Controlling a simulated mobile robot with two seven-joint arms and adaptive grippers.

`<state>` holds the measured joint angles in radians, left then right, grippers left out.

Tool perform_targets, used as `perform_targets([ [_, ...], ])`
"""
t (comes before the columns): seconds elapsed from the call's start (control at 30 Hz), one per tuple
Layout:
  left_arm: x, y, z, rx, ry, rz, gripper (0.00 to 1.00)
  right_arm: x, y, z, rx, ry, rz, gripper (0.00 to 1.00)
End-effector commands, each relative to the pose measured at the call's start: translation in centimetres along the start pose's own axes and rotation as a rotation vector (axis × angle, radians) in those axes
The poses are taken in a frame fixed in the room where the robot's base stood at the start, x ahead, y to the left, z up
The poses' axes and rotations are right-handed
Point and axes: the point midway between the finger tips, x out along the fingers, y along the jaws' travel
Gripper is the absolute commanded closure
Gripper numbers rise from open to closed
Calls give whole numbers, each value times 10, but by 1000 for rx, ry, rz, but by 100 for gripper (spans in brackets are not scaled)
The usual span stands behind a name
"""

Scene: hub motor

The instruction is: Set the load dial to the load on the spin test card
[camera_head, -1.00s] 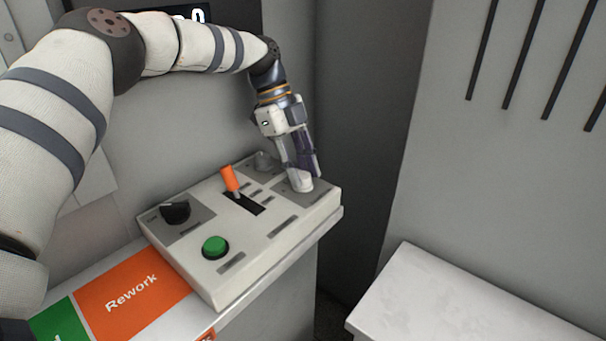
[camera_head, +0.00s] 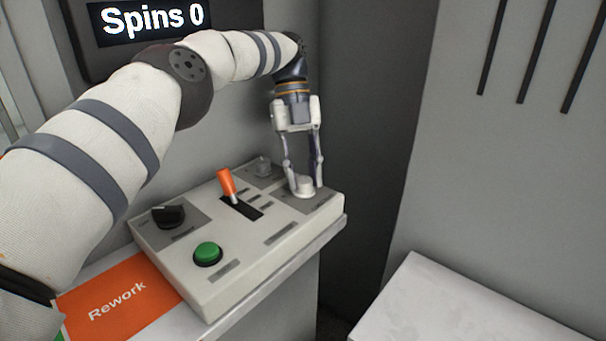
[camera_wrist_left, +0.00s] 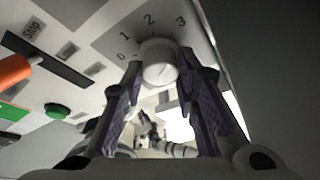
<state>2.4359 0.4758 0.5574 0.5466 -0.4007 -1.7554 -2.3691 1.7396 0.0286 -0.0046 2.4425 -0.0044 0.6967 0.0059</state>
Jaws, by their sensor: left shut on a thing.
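A white round dial (camera_head: 304,187) sits at the far right corner of the control box (camera_head: 262,247). In the left wrist view the dial (camera_wrist_left: 159,64) has the numbers 0, 1, 2 and 3 around it; I cannot tell which one it points to. My left gripper (camera_head: 303,180) comes down from above and is shut on the dial, a finger on either side. Its fingers (camera_wrist_left: 160,75) also show in the left wrist view. No spin test card can be made out. My right gripper is out of view.
The box also carries a black knob (camera_head: 168,215), an orange lever (camera_head: 227,184), a green button (camera_head: 208,253) and a small clear-grey part (camera_head: 263,166). A display (camera_head: 152,19) reads "Spins 0". An orange "Rework" area (camera_head: 118,303) lies left; a pale surface (camera_head: 450,305) stands right.

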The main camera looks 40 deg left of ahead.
Motion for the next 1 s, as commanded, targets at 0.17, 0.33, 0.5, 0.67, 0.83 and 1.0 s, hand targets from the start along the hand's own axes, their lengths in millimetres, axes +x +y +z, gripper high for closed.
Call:
perform_targets([
  [0.17,1,0,1,7,-2,5,100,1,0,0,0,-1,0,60],
  [0.33,1,0,1,8,-1,5,100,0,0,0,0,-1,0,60],
  [0.5,1,0,1,7,-1,5,59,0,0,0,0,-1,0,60],
  [0.67,0,0,0,7,-1,4,53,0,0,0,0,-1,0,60],
  [0.83,0,0,0,7,0,4,53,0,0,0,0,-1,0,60],
  [1.0,0,0,0,-1,0,-1,53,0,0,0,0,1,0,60],
])
